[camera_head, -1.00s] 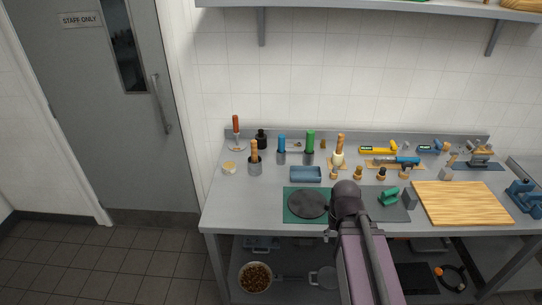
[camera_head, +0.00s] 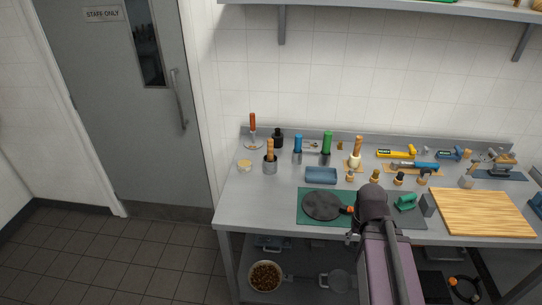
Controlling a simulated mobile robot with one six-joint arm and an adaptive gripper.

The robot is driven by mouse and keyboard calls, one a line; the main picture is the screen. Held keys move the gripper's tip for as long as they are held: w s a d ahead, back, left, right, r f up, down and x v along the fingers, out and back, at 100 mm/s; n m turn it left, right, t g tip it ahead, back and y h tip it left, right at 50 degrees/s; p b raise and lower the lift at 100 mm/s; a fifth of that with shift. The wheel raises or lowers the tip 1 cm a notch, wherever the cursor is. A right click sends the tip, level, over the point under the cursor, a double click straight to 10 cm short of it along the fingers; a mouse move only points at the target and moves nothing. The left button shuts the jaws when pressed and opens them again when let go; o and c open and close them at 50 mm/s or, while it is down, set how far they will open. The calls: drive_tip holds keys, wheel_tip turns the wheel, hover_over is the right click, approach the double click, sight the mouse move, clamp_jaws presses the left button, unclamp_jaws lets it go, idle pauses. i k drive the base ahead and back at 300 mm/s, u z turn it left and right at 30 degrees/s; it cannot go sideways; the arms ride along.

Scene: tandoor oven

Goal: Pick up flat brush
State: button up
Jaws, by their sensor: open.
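I cannot tell for sure which item is the flat brush. A wooden-handled tool with a pale lower part (camera_head: 355,153) stands upright toward the back of the grey worktop (camera_head: 257,207). Another wooden-handled tool (camera_head: 270,148) stands in a grey cup (camera_head: 270,167) at the left. Blue (camera_head: 298,142) and green (camera_head: 327,142) handles stand between them. My arm rises from the bottom, its dark joint in front of the green mat's right part. My gripper cannot be made out; a small grey piece shows beside the arm, but I cannot tell what it is.
A black disc (camera_head: 322,205) lies on the green mat (camera_head: 310,221), with a small orange piece (camera_head: 346,209) at its right. A blue tray (camera_head: 321,175) is behind. A wooden board (camera_head: 482,212) lies at right. A shelf (camera_head: 380,9) overhangs the back wall.

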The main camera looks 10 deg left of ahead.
sight(270, 158)
drive_tip(key=u, duration=0.05)
drive_tip(key=i, duration=1)
drive_tip(key=z, duration=0.05)
